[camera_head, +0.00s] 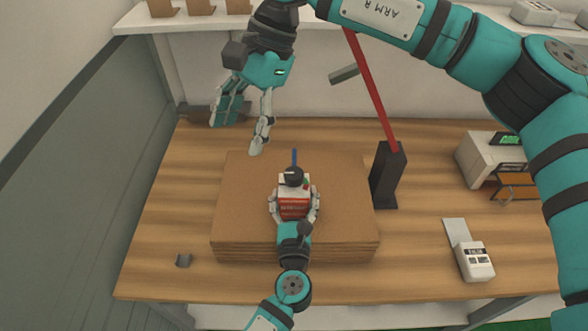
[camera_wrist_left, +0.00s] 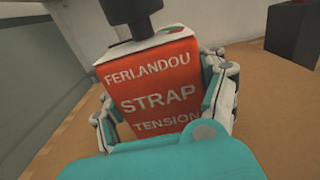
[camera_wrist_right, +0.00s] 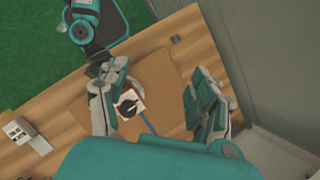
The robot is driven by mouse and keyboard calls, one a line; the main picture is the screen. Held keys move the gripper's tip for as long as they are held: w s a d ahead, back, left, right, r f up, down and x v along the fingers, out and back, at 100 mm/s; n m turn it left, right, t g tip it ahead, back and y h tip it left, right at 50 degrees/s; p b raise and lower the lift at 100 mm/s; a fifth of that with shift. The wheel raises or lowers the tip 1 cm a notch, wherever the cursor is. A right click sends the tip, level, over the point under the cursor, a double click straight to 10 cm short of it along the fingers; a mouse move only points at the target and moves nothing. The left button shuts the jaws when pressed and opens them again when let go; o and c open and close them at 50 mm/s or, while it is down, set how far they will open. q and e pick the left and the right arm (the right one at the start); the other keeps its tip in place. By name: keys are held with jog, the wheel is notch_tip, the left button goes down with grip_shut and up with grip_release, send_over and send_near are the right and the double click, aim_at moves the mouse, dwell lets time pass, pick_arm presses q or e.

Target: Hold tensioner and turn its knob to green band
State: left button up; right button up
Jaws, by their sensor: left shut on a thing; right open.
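The strap tensioner, a red box with white lettering (camera_wrist_left: 155,90), stands upright on a cardboard stack (camera_head: 235,215). My left gripper (camera_head: 294,208) is shut on it, a finger on each side. Its black knob (camera_head: 292,175) sits on the white top and also shows in the right wrist view (camera_wrist_right: 128,104). A bit of green (camera_wrist_left: 170,29) shows beside the knob; the knob's pointer setting cannot be read. A blue strap (camera_head: 294,157) runs from behind the tensioner. My right gripper (camera_head: 239,135) is open and empty, above and behind the tensioner, to its left in the head view.
A black post (camera_head: 388,178) with a leaning red bar (camera_head: 371,90) stands right of the stack. A white labelled device (camera_head: 474,262) and a white machine with a green screen (camera_head: 490,155) are further right.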

aim_at(294, 172)
jog(key=w+d+f+t+h, duration=0.35)
jog(key=w+d+f, duration=0.2)
jog(key=d, duration=0.25)
jog(key=shift+g+h, duration=0.35)
notch_tip(294, 172, down, 12)
jog(key=shift+r, duration=0.2)
jog(key=shift+d, duration=0.1)
jog(key=shift+c, duration=0.5)
jog(key=c, duration=1.1)
